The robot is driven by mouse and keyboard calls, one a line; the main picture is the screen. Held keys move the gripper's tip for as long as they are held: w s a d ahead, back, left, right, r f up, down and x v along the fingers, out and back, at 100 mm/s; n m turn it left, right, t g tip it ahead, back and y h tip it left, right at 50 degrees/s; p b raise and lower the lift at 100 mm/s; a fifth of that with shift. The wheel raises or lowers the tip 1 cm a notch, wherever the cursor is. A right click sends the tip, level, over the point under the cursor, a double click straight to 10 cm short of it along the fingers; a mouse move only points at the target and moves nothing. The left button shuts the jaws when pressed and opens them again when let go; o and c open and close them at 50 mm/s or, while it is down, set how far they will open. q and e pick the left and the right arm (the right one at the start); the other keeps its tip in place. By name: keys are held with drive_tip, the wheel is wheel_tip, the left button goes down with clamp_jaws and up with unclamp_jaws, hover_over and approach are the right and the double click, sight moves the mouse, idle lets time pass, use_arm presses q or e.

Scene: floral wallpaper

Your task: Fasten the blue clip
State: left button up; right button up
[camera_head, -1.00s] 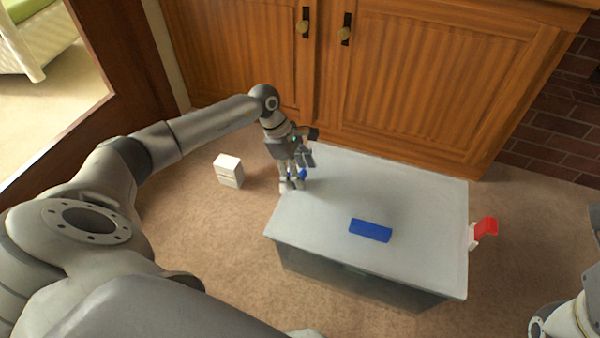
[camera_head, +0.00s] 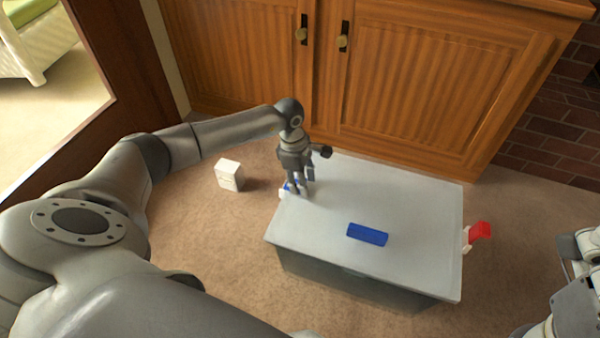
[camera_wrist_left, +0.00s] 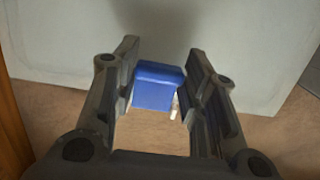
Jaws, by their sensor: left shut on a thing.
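A grey lidded box (camera_head: 400,197) stands on the carpet. The blue clip (camera_head: 289,187) is at the box's left edge, mostly hidden behind my left gripper (camera_head: 301,186). In the left wrist view the blue clip (camera_wrist_left: 157,87) lies between the two fingers of my left gripper (camera_wrist_left: 158,98), by the lid edge, with a small white part below it. The left gripper is shut on the clip. A red clip (camera_head: 479,231) on a white mount sticks out from the box's right side. My right gripper (camera_head: 578,290) is only partly in view at the right edge.
A blue bar (camera_head: 367,234) lies on the lid, probably its handle. A small white block (camera_head: 229,175) stands on the carpet left of the box. A wooden cabinet (camera_head: 430,85) stands close behind the box. Carpet is clear in front.

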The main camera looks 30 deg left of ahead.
use_arm(q)
drive_tip(key=shift+d+f+y, duration=0.1)
drive_tip(key=shift+d+y, duration=0.05)
drive_tip(key=shift+y, duration=0.25)
drive_tip(key=shift+f, duration=0.1)
drive_tip(key=shift+s, duration=0.1)
idle(0.7)
drive_tip(key=o, duration=1)
drive_tip(key=shift+f, duration=0.15)
drive_tip(key=shift+r, duration=0.2)
drive_tip(key=shift+r, duration=0.4)
drive_tip(key=r, duration=0.7)
drive_tip(key=a+r, duration=0.1)
drive_tip(key=r, duration=0.3)
